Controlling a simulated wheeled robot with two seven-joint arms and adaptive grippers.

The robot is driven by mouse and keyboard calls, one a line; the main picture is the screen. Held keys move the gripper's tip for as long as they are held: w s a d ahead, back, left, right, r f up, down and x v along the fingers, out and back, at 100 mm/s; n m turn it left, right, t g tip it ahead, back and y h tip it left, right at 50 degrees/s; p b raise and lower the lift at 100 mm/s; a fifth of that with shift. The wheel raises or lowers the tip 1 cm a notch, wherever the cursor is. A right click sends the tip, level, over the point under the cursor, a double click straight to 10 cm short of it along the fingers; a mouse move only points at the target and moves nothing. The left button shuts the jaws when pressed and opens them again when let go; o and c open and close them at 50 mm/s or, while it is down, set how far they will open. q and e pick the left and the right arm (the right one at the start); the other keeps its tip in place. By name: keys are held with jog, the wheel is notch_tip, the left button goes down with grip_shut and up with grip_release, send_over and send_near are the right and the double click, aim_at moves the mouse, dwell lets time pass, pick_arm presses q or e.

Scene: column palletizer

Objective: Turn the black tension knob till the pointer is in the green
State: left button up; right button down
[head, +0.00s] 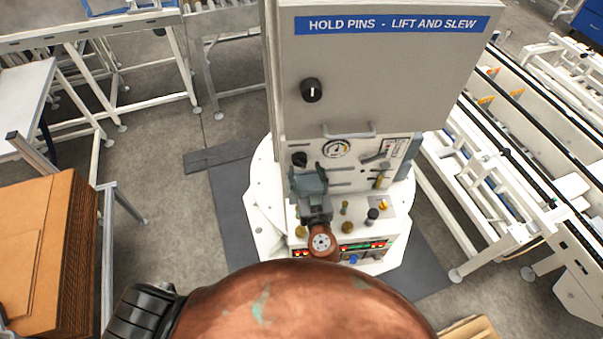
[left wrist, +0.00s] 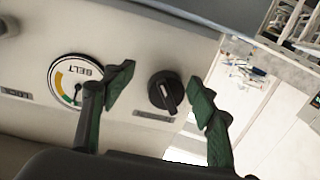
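The black tension knob (head: 299,159) is on the panel of the grey machine, left of the round belt gauge (head: 336,149). In the left wrist view the knob (left wrist: 165,92) has a pale line on its face and sits between the two green fingers of my left gripper (left wrist: 161,97). The fingers are open, with a visible gap on each side of the knob. The gauge (left wrist: 75,82) appears upside down there, with yellow and green bands; a finger partly covers it, and I cannot read the pointer surely. My left gripper (head: 308,177) is below the knob in the head view. My right gripper is out of view.
Another black knob (head: 312,90) sits higher on the cabinet under a blue sign (head: 392,24). A handle (head: 349,131) is above the gauge, and small knobs (head: 372,214) stand on the ledge below. Cardboard (head: 40,250) is at left, a conveyor (head: 500,180) at right.

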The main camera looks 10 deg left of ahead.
pick_arm(q)
jog(key=b+v, duration=0.1)
jog(key=v, duration=0.3)
jog(key=shift+s+d, duration=0.1)
jog(key=shift+s, duration=0.25)
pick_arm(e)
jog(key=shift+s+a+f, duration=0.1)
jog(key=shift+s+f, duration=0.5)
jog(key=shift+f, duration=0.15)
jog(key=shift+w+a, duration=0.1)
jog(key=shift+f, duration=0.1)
pick_arm(q)
jog(key=shift+b, duration=0.55)
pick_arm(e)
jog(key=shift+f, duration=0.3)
